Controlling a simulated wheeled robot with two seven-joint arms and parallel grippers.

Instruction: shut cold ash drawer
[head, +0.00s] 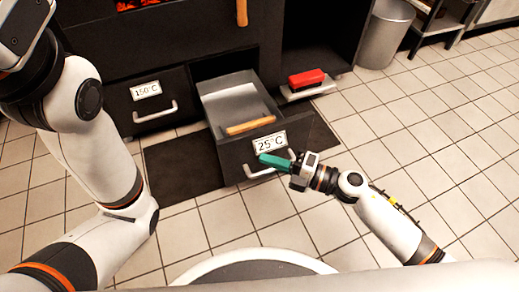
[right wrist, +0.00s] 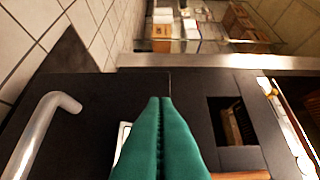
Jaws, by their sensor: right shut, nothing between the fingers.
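The cold ash drawer, with a dark front (head: 235,157) and a "25°C" label (head: 270,143), stands pulled out from the black oven unit. Its grey inside (head: 238,98) is visible from above. Its metal bar handle (head: 262,171) is partly hidden by my right gripper (head: 275,160). That gripper's green fingers are shut and empty, close in front of the drawer front. In the right wrist view the shut fingers (right wrist: 160,140) partly cover the label, with a metal handle (right wrist: 38,135) to the left; contact is unclear. My left arm shows, but its gripper does not.
A "150°C" drawer (head: 150,105) sits to the left, pushed in further. A wooden bar (head: 251,126) lies across the open drawer. A red brush-like item (head: 306,78) is on a low shelf to the right. A dark mat (head: 180,165) and free tiled floor lie in front.

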